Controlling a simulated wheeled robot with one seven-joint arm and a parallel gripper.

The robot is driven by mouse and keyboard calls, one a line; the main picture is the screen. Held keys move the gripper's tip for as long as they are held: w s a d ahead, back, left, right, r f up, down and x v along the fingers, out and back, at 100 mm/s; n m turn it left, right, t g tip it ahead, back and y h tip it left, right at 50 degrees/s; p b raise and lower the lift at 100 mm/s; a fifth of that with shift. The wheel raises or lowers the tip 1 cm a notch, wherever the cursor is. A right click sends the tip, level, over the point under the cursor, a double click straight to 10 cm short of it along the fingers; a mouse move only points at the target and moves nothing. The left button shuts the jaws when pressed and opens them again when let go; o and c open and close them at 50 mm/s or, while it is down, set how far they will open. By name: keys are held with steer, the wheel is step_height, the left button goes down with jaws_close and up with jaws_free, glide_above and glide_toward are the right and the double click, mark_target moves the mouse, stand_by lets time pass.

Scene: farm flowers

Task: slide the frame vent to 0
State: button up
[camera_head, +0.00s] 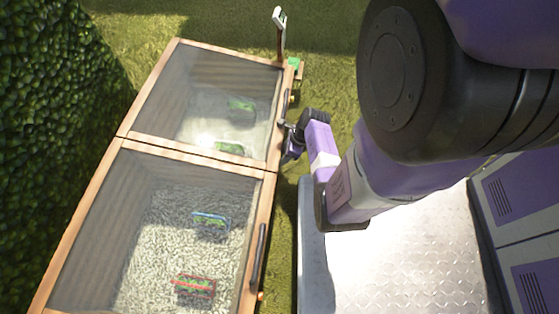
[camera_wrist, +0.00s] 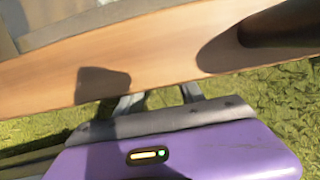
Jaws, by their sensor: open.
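The cold frame (camera_head: 124,143) is a wooden box with two glazed lids, shown at the left of the head view. Its wooden side rail (camera_wrist: 150,68) crosses the wrist view. A dark handle (camera_head: 281,116) sits on the right edge of the far lid, and another dark handle (camera_head: 258,255) on the near lid. My gripper (camera_head: 286,146) is beside the frame's right edge, near the far lid's handle. In the wrist view its two fingers (camera_wrist: 160,100) are apart and empty, pointing at the rail. I cannot tell which part is the vent slider or its setting.
Several small planters, such as a red one (camera_head: 195,287) and a blue one (camera_head: 210,218), sit under the glass. A post with a white tag (camera_head: 279,17) stands at the far right corner. A hedge (camera_head: 50,110) borders the left; grass (camera_head: 334,85) lies right of the frame.

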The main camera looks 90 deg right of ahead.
steer(key=shift+b+x, duration=0.65)
steer(key=shift+x, duration=0.75)
jaws_close()
stand_by(0.5)
